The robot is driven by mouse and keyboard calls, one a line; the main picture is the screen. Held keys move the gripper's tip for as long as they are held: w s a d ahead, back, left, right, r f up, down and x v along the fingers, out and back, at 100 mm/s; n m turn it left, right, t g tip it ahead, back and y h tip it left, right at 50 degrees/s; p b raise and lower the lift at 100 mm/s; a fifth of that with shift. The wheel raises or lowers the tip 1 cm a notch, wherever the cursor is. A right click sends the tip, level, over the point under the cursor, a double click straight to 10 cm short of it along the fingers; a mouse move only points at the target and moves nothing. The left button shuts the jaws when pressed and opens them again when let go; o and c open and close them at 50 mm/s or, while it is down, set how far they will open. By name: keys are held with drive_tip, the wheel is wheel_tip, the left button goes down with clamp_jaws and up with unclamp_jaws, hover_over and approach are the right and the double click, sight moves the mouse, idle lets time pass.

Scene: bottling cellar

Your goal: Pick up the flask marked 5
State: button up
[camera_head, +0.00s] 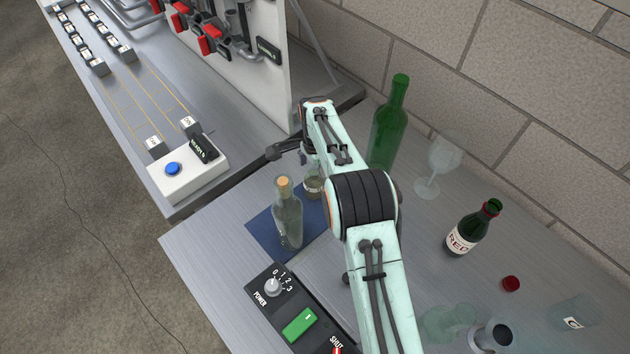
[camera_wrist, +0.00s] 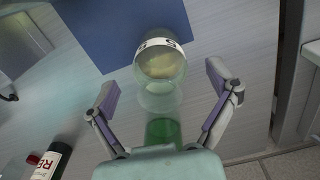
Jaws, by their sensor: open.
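In the wrist view a clear round flask (camera_wrist: 163,62) with yellowish contents and a white label band lies between the spread fingers of my gripper (camera_wrist: 162,84). The mark on the band looks like a 5, seen at an angle. It stands at the edge of a dark blue mat (camera_wrist: 105,30). In the head view the flask (camera_head: 313,185) is partly hidden behind my arm, right of a corked clear bottle (camera_head: 287,215). My gripper is open and empty; one dark finger shows in the head view, the rest is hidden. I cannot tell whether the fingers touch the flask.
A tall green bottle (camera_head: 389,125) and a wine glass (camera_head: 437,165) stand behind my arm. A RED-labelled bottle (camera_head: 467,233), a red cap (camera_head: 511,284) and glassware are at the right. A power panel (camera_head: 300,300) lies in front. A button box (camera_head: 190,178) stands left.

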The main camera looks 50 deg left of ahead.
drive_tip(key=shift+f, duration=0.8)
drive_tip(key=c, duration=1.3)
drive_tip(key=shift+r, duration=0.1)
